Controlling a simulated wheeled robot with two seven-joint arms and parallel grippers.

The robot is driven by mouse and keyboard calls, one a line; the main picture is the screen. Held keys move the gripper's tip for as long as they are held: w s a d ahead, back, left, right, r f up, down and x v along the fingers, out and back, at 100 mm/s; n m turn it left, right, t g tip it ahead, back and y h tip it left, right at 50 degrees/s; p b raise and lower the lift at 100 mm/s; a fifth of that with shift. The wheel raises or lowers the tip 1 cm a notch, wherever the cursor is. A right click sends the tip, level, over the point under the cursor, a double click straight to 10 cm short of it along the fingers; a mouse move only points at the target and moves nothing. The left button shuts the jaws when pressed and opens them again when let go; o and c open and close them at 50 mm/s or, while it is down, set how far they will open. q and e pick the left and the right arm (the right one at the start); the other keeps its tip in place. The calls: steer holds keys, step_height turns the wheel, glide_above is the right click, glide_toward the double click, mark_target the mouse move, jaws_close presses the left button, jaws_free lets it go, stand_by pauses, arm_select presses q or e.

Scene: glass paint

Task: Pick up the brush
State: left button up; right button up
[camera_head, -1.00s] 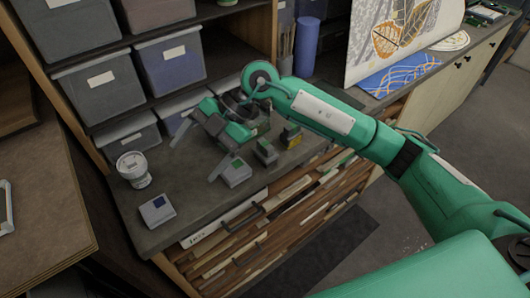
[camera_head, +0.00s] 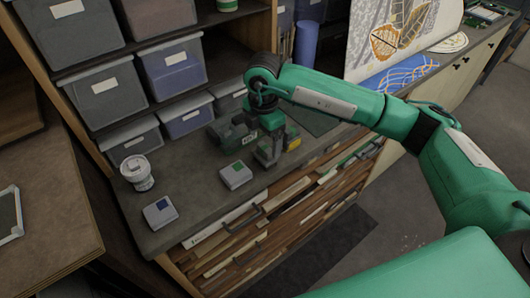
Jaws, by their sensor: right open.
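My right gripper (camera_head: 267,158) points down over the dark counter (camera_head: 190,185), close to the small yellow-topped box. Its fingers are small and partly hidden by its own body, and I see nothing held in it. I cannot make out a brush on the counter; one may be hidden behind my right arm or gripper. My left gripper is out of view.
A white tub (camera_head: 137,173), a blue-topped box (camera_head: 160,212), a green-topped box (camera_head: 235,175) and a yellow-topped box (camera_head: 291,138) stand on the counter. Storage bins (camera_head: 185,115) line the back. A blue cylinder (camera_head: 306,45) stands behind my arm.

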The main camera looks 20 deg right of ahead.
mark_target(265, 147)
steer(key=f+p, duration=0.1)
steer(key=f, duration=0.1)
steer(key=f+p, duration=0.2)
steer(key=f, duration=0.1)
steer(key=shift+s+d, duration=0.1)
steer(key=shift+d, duration=0.1)
steer(key=shift+a+f, duration=0.1)
steer(key=shift+f, duration=0.3)
steer(key=c, duration=1.1)
